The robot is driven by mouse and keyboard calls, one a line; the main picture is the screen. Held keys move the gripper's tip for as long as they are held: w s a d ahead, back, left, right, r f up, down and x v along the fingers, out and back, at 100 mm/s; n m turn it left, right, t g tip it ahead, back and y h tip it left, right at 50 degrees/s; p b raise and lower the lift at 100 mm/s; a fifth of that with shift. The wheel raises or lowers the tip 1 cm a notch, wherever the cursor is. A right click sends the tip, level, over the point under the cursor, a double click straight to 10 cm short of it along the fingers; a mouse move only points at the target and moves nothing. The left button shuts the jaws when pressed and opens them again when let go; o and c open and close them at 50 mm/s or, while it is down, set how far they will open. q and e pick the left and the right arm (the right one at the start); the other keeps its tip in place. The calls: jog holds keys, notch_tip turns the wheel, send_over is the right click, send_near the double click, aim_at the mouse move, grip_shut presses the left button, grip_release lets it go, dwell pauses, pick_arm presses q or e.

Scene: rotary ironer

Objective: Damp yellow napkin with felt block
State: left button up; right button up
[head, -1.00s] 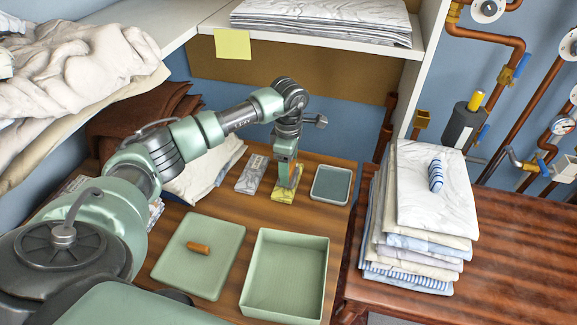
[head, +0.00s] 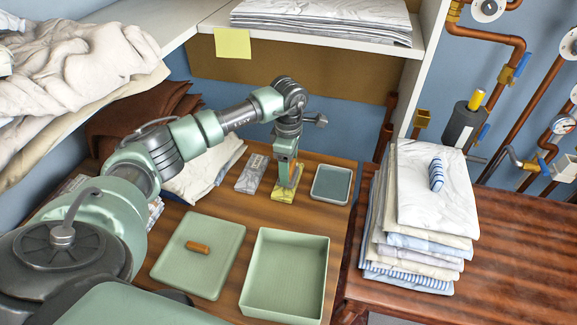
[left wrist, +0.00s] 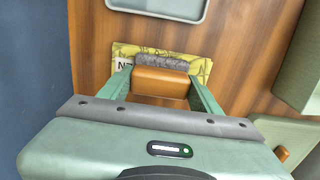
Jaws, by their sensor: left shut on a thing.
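The yellow patterned napkin (head: 283,198) lies folded on the wooden table; it also shows in the left wrist view (left wrist: 199,68). My left gripper (head: 288,182) points down over it. In the left wrist view, my left gripper (left wrist: 161,88) is shut on the felt block (left wrist: 160,80), which has an orange-brown wooden body and a grey felt part. The block is over the napkin, with the felt against or just above the cloth; I cannot tell if they touch. In the head view the block is mostly hidden by the fingers. My right gripper is not in view.
A shallow grey-blue tray (head: 331,184) sits right of the napkin, and a grey folded cloth (head: 251,174) left. A green open box (head: 259,310) and its lid (head: 187,272) with a brown handle lie nearer. A linen stack (head: 411,270) stands at right.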

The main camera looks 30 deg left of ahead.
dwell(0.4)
pick_arm(q)
jog(key=shift+r+p, duration=2.1)
jog(key=shift+r, duration=1.4)
